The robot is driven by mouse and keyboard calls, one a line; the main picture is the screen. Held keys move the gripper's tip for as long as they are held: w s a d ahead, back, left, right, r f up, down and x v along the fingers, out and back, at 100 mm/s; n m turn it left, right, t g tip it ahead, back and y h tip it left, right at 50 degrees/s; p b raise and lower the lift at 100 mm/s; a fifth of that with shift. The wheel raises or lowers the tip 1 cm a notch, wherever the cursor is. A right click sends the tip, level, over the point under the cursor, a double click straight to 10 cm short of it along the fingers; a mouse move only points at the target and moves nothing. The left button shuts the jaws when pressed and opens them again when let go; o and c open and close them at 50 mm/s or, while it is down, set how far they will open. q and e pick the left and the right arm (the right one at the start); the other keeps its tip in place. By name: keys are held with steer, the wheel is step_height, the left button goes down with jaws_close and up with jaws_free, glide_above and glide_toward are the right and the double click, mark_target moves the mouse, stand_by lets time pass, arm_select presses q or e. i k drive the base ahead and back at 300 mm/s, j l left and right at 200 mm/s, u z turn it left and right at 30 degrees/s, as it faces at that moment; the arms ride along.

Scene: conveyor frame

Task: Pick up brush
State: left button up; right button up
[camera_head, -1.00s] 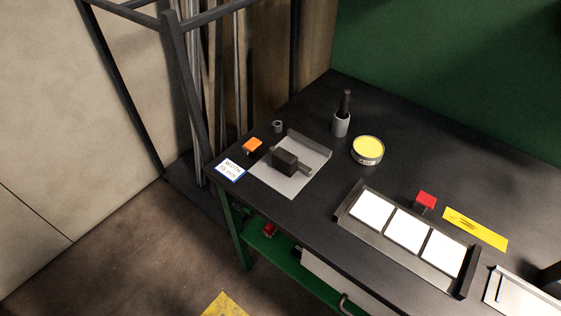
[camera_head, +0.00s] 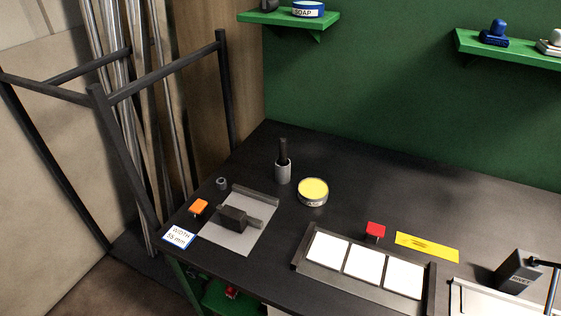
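A dark upright handle (camera_head: 283,149) stands in a small grey cup (camera_head: 282,173) on the black workbench. This may be the brush; its lower end is hidden in the cup. A black block with a short handle (camera_head: 235,218) lies on a grey plate (camera_head: 240,242) to the left, and I cannot tell what it is. Neither of my grippers shows in the head view.
A yellow-topped round tin (camera_head: 313,191) stands right of the cup. A tray with white tiles (camera_head: 320,276), a red block (camera_head: 375,230), a yellow strip (camera_head: 428,247) and a dark labelled box (camera_head: 518,272) are further right. Green shelves (camera_head: 285,20) hang behind. A dark metal frame (camera_head: 120,150) stands left.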

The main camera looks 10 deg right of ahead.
mark_target(283, 141)
steer(key=j+z, duration=0.3)
steer(key=j, duration=0.5)
steer(key=k+j+z, duration=0.1)
steer(key=j+z, duration=0.25)
steer(key=j, duration=0.4)
